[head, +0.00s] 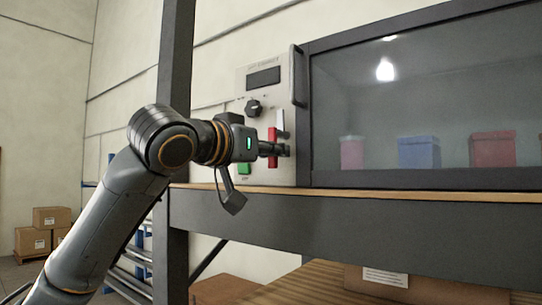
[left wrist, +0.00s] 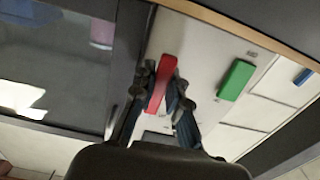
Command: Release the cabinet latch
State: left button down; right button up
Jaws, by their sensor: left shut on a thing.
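The cabinet (head: 304,150) has a dark-framed glass door and a pale control panel (head: 285,75) to its left. A red upright bar (head: 272,133), which looks like the latch, is on the lower part of the panel. My left gripper (head: 283,149) reaches in from the left at the bar, its fingers hiding the bar's middle. In the left wrist view, the red bar (left wrist: 163,78) lies between the two fingers of my left gripper (left wrist: 162,88), which is shut on it. My right gripper is in neither view.
The panel also carries a black knob (head: 254,107), a pale lever (head: 281,121), a green block (head: 244,169) and a dark display (head: 263,76). A dark handle (head: 298,76) stands by the glass. A dark post (head: 174,80) rises close behind my left arm.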

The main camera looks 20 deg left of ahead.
pick_arm(q)
jog(key=c, duration=1.3)
grip_release()
jog(key=shift+s+a, duration=0.1)
jog(key=shift+s, duration=0.1)
jog(key=v, duration=1.1)
jog(key=shift+s+r, duration=0.1)
jog(key=shift+s, duration=0.2)
